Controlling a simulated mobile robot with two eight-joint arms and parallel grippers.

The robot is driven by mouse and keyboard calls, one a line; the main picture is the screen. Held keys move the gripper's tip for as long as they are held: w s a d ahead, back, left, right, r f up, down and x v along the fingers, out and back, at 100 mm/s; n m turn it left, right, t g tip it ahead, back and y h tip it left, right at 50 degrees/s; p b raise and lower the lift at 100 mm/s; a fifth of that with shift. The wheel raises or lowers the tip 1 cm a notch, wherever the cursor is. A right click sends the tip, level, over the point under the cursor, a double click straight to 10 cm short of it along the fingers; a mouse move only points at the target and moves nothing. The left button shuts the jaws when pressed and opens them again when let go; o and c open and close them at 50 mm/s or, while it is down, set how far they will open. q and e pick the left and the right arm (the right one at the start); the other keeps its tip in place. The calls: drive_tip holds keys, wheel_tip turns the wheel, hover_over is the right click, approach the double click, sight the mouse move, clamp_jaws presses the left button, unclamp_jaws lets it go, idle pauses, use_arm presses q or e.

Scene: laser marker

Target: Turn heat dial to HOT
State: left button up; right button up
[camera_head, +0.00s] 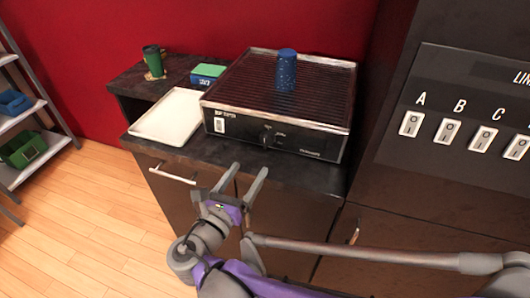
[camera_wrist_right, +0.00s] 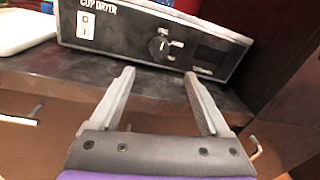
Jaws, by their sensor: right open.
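The heat dial (camera_head: 266,137) is a round black knob on the front panel of the cup dryer (camera_head: 230,125). In the right wrist view the dial (camera_wrist_right: 158,46) has a pale pointer line and small white marks beside it, too small to read. My right gripper (camera_head: 249,172) is open and empty, in front of the dryer and below the dial. In the right wrist view its fingers (camera_wrist_right: 158,75) point toward the panel, with the dial beyond and roughly between them, apart from it. My left gripper is not in view.
A white switch (camera_wrist_right: 86,24) sits left of the dial. A blue speckled cup (camera_head: 286,72) stands on the dryer's ribbed top. A white tray (camera_head: 168,117), a green-and-blue box (camera_head: 207,74) and a green cup (camera_head: 153,60) are left. A dark panel with lettered switches (camera_head: 450,131) stands right.

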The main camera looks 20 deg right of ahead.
sight(263, 143)
drive_tip(key=x, duration=0.7)
drive_tip(key=b+x, duration=0.1)
drive_tip(key=x, duration=0.2)
drive_tip(key=shift+w+r, duration=0.25)
drive_tip(key=shift+w, duration=0.1)
clamp_jaws()
